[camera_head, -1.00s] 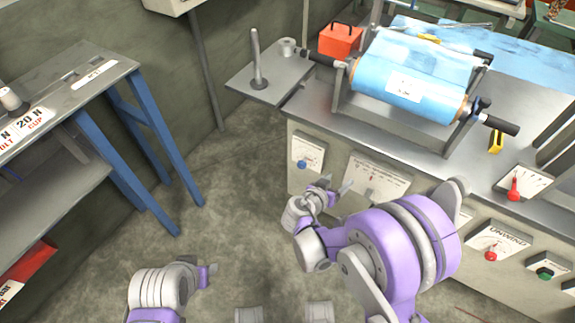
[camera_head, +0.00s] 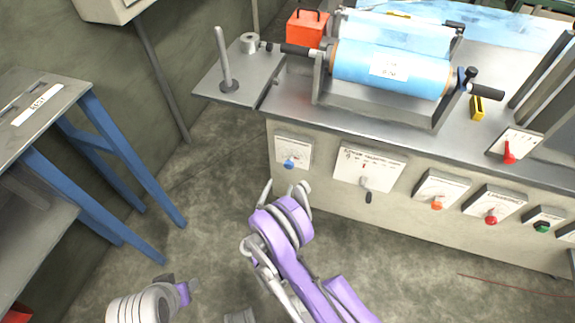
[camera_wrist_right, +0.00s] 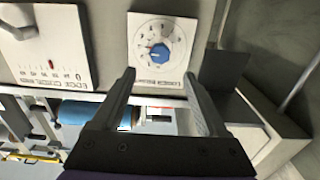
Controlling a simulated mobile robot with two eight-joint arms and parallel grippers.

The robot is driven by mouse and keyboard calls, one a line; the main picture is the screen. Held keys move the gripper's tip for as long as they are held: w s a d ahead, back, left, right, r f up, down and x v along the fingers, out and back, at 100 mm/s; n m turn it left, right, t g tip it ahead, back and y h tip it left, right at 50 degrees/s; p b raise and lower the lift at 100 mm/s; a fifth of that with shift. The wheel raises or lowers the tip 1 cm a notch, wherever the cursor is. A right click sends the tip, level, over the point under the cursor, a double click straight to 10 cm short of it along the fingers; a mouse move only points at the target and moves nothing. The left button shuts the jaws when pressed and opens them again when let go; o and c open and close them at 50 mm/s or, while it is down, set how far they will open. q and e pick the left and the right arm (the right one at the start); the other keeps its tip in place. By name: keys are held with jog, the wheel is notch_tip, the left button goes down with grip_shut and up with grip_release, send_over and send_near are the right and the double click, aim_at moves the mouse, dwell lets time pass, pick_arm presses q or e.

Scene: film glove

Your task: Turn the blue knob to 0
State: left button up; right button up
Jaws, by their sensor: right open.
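The blue knob (camera_head: 289,163) sits on a white dial plate (camera_head: 294,152) at the left end of the cabinet front. In the right wrist view, the blue knob (camera_wrist_right: 159,53) is centred on its round scale, with a pale mark towards its left side; the scale figures are too small to read. My right gripper (camera_head: 285,189) is below the knob in the head view. In the wrist view my right gripper (camera_wrist_right: 158,76) is open and empty, its fingertips either side of the knob's line but apart from it. My left gripper (camera_head: 183,290) shows small at the lower left, its jaws unclear.
A lever panel (camera_head: 368,170) is right of the blue knob, then orange (camera_head: 438,203), red (camera_head: 491,216) and green (camera_head: 542,226) controls. A blue film roll (camera_head: 390,70) and a plate with a post (camera_head: 228,85) are above. A blue-legged table (camera_head: 120,150) stands left; floor between is clear.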

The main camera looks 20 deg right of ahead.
aim_at(288, 167)
jog(key=p+x, duration=0.1)
jog(key=x, duration=0.6)
jog(key=shift+w+d, duration=0.25)
jog(key=shift+x, duration=0.85)
pick_arm(q)
notch_tip(288, 167, up, 3)
jog(key=shift+s+f, duration=0.1)
jog(key=shift+f, duration=0.05)
pick_arm(e)
jog(key=shift+c, duration=0.2)
grip_shut()
